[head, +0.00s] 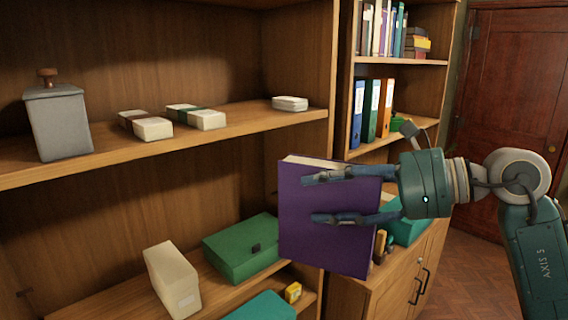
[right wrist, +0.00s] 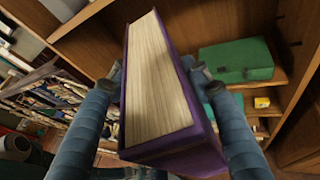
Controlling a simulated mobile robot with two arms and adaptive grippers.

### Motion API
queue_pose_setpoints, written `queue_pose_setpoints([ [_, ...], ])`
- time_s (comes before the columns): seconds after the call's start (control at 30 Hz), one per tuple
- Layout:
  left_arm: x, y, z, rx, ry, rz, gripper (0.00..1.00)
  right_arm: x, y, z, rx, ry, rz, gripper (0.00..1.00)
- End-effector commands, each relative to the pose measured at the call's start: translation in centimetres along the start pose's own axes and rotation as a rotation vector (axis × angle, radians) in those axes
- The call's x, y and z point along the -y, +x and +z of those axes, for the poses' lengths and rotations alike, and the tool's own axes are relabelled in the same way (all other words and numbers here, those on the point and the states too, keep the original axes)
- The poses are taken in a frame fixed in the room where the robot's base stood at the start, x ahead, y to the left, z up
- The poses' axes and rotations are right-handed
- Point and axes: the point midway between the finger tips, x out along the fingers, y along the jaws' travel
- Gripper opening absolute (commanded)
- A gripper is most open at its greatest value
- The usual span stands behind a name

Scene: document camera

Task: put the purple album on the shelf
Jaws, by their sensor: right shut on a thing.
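The purple album (head: 325,240) is a thick book with cream pages, held upright in front of the shelf unit in the head view. My right gripper (head: 318,198) is shut on it, with its fingers across the purple cover. The right wrist view shows the album's page block (right wrist: 152,85) between the two fingers of my right gripper (right wrist: 165,80). The shelf (head: 230,125) in the head view is a wooden board left of the album; a lower board (head: 215,293) runs below it. My left gripper is not in view.
A grey lidded box (head: 58,122), banded paper bundles (head: 153,128) and a small white stack (head: 290,103) stand on the upper shelf. A green box (head: 240,250) and a cream box (head: 172,280) stand below. Upper-shelf space shows between bundles and stack.

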Motion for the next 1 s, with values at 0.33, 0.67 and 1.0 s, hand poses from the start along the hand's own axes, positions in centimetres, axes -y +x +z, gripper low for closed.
queue_pose_setpoints([
  [0.33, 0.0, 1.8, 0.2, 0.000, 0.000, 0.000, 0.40, -2.3, -0.8, -13.6, 0.006, 0.003, 0.000, 0.00],
  [0.67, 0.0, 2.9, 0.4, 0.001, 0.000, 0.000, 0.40, -4.8, -3.7, -24.8, 0.003, 0.033, -0.094, 0.00],
  [1.0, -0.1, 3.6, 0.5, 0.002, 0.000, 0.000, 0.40, -7.5, -6.5, -32.0, 0.004, 0.053, -0.173, 0.00],
])
